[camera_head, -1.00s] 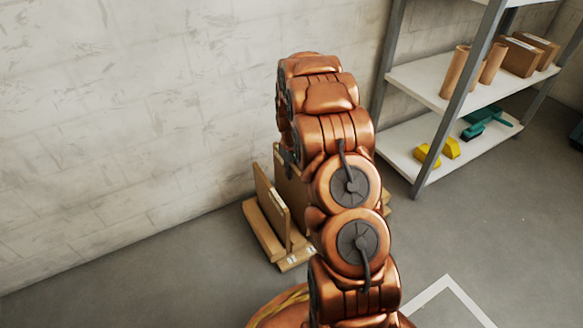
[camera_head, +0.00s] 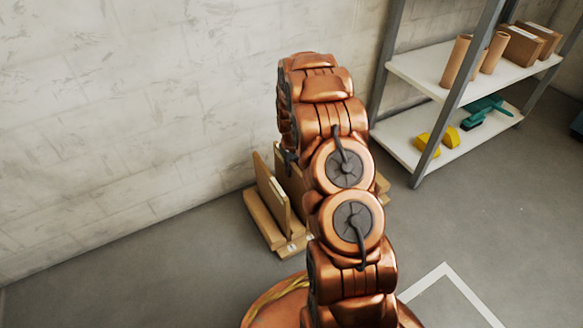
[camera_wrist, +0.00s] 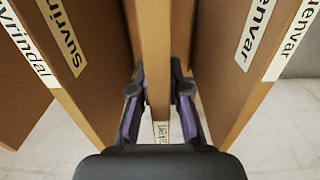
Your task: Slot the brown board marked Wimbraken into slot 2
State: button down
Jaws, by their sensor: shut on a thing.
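In the wrist view my gripper (camera_wrist: 160,108) is shut on an upright brown board (camera_wrist: 154,50), seen edge-on. No readable name shows on the held board. On the left stands a brown board (camera_wrist: 95,60) with the letters "Suvrin" visible. On the right stands a brown board (camera_wrist: 215,65) with "uenvar" visible. In the head view the rack (camera_head: 262,225) stands by the wall with upright boards (camera_head: 270,188). My arm hides most of the gripper and the rack's right part.
A metal shelf unit (camera_head: 410,140) stands to the right, with cardboard tubes (camera_head: 457,60), boxes (camera_head: 525,45), yellow items (camera_head: 428,143) and a teal item (camera_head: 485,112). The wall is close behind the rack. A white line (camera_head: 440,272) marks open floor at the right front.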

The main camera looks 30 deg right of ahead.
jog(key=c, duration=1.1)
grip_release()
jog(key=shift+o, duration=0.2)
jog(key=shift+r, duration=0.1)
notch_tip(320, 180, up, 12)
jog(key=shift+f, duration=0.1)
